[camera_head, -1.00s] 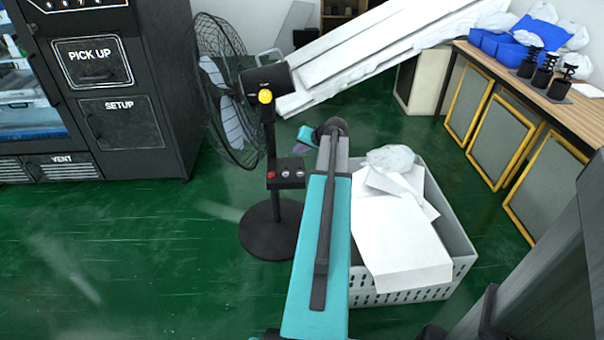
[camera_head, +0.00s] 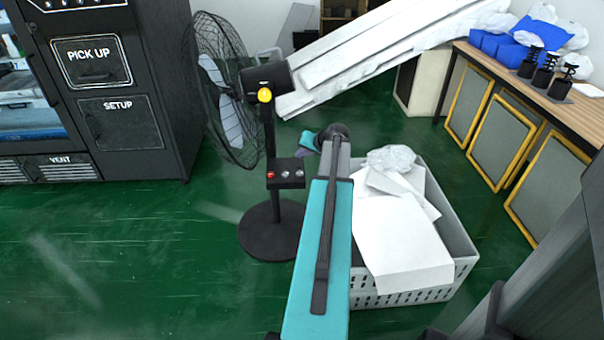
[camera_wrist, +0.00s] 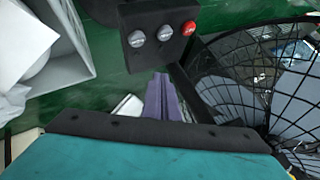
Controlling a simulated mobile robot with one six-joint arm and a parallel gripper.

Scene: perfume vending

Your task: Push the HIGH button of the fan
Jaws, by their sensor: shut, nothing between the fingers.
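The black pedestal fan (camera_head: 268,140) stands left of my arm in the head view. Its small black control box (camera_head: 286,176) on the post carries one red button (camera_head: 271,175) and two grey buttons. In the wrist view the box (camera_wrist: 155,50) is upside down at the top centre. The grey buttons (camera_wrist: 136,39) and (camera_wrist: 165,33) are at left and middle, and the red one (camera_wrist: 189,28) at right. Their lettering is too small to read. My gripper (camera_wrist: 163,78) is shut and empty, its purple fingers pointing toward the box, apparently just short of it.
A grey crate (camera_head: 462,250) with white sheets stands right of my arm. A black vending machine (camera_head: 120,90) is at left. The fan's wire cage (camera_wrist: 265,70) is close to the right of my gripper. Green floor is clear in front of the machine.

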